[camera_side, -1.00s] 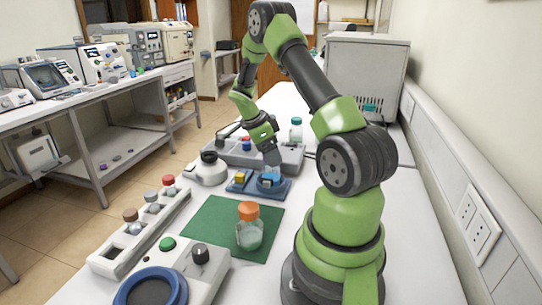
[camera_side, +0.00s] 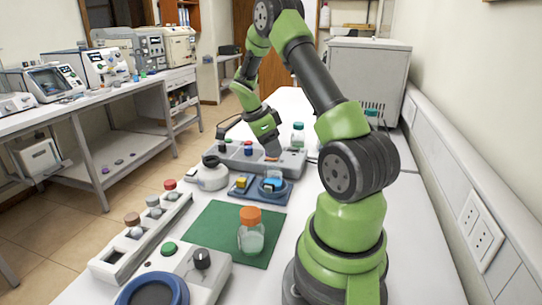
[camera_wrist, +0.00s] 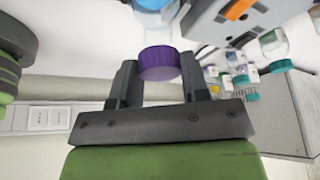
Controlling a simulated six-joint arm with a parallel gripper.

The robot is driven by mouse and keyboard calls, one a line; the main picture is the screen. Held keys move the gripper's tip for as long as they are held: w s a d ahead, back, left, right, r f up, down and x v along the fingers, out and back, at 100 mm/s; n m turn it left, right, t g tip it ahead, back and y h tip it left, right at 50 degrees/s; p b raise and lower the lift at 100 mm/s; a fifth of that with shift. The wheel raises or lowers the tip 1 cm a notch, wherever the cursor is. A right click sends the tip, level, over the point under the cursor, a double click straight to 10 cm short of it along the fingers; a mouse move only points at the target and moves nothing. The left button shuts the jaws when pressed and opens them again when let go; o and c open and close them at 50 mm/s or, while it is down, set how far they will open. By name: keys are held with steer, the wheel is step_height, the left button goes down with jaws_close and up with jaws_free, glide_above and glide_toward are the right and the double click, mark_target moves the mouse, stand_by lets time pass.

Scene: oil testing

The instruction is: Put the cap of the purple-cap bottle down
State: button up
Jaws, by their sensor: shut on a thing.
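In the wrist view, the purple cap (camera_wrist: 158,66) is held between the two fingers of my gripper (camera_wrist: 158,80). Beyond the cap, a clear bottle with blue contents (camera_wrist: 153,5) is partly cut off by the top edge. In the side view, my gripper (camera_side: 272,154) is above the blue fixture (camera_side: 285,193), where a clear container with blue contents (camera_side: 272,184) stands. The cap itself cannot be made out in the side view.
An orange-capped bottle (camera_side: 251,232) stands on a green mat (camera_side: 207,226), which has bare room around it. A rack of capped bottles (camera_side: 115,262) is at left. A grey panel device (camera_side: 230,154) and a teal-capped bottle (camera_side: 298,135) are behind. A white machine (camera_side: 212,262) is in front.

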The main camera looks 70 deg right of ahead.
step_height(320, 180, up, 7)
steer(key=shift+f, duration=0.1)
steer(key=shift+w+a, duration=0.15)
steer(key=w+a+r+n+t+y, duration=0.1)
steer(key=w+a+n+t, duration=0.3)
steer(key=a+n, duration=0.9)
steer(key=w+a+r+n+t+y, duration=0.1)
steer(key=w+a+n+t, duration=0.3)
steer(key=a+n, duration=1)
steer(key=shift+w+n+y, duration=0.3)
steer(key=shift+w+n, duration=0.8)
steer(key=shift+w, duration=0.1)
